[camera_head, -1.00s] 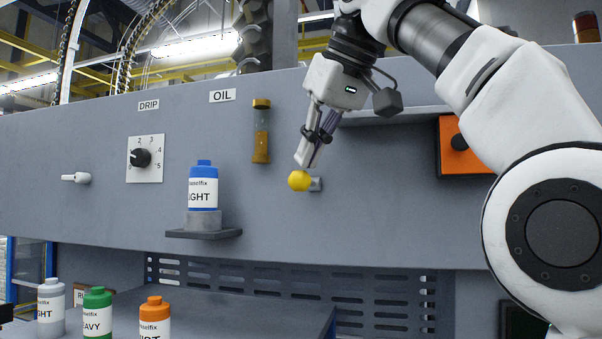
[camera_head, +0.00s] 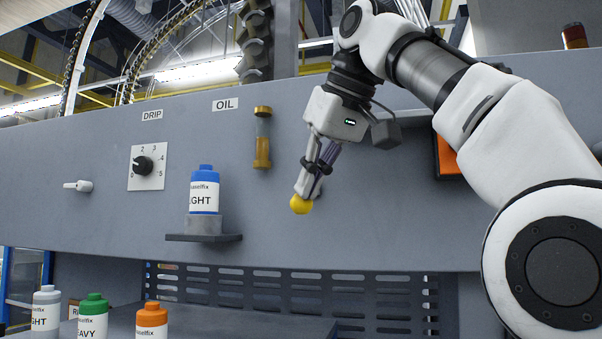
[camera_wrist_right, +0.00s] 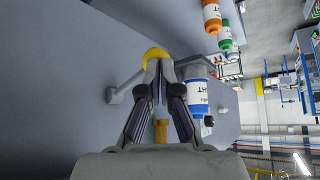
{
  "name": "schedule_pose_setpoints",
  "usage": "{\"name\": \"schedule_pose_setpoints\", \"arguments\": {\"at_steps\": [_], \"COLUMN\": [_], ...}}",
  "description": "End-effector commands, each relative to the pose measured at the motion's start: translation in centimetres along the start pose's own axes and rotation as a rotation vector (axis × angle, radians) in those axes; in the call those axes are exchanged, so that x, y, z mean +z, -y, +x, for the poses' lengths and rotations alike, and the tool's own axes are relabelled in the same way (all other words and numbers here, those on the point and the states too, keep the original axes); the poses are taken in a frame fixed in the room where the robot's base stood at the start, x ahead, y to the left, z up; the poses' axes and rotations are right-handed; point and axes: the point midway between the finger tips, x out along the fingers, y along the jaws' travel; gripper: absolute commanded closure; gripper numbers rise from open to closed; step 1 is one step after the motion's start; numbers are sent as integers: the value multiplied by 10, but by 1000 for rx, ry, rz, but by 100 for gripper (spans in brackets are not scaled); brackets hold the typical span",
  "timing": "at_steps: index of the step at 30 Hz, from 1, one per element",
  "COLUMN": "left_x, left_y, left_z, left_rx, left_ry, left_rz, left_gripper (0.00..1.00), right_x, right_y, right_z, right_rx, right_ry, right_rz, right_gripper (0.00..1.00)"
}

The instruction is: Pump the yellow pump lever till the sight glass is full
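The yellow pump lever knob (camera_head: 300,204) sits low on the grey panel; its grey stem also shows in the right wrist view, with the knob (camera_wrist_right: 155,55) at its end. My right gripper (camera_head: 305,190) has its fingers together and its tips touch the knob from above. In the right wrist view my right gripper (camera_wrist_right: 159,72) shows its tips at the knob, not around it. My left gripper is not in view.
A blue-capped bottle (camera_head: 204,190) stands on a small shelf (camera_head: 205,237) left of the lever. A DRIP dial (camera_head: 146,167) and a white switch handle (camera_head: 78,186) are further left. Several bottles stand at lower left. An orange box (camera_head: 446,157) is partly behind my right arm.

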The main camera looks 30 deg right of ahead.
Motion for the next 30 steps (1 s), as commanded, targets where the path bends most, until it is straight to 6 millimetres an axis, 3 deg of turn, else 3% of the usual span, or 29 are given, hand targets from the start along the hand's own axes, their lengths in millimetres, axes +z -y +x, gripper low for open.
{"name": "schedule_pose_setpoints", "arguments": {"at_steps": [10, 18, 23, 26, 30], "left_x": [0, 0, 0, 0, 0], "left_y": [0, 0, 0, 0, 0], "left_z": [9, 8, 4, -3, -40], "left_rx": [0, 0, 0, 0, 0], "left_ry": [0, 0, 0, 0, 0], "left_rz": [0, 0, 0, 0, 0], "left_gripper": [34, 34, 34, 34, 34], "right_x": [18, 17, 10, -1, -25], "right_y": [0, 0, 0, 0, 0], "right_z": [-26, -25, -15, -2, -30], "right_rx": [0, 0, -1, 0, 0], "right_ry": [0, 1, 4, 3, -2], "right_rz": [0, 0, 0, 0, 0], "right_gripper": [100, 100, 100, 100, 100]}}
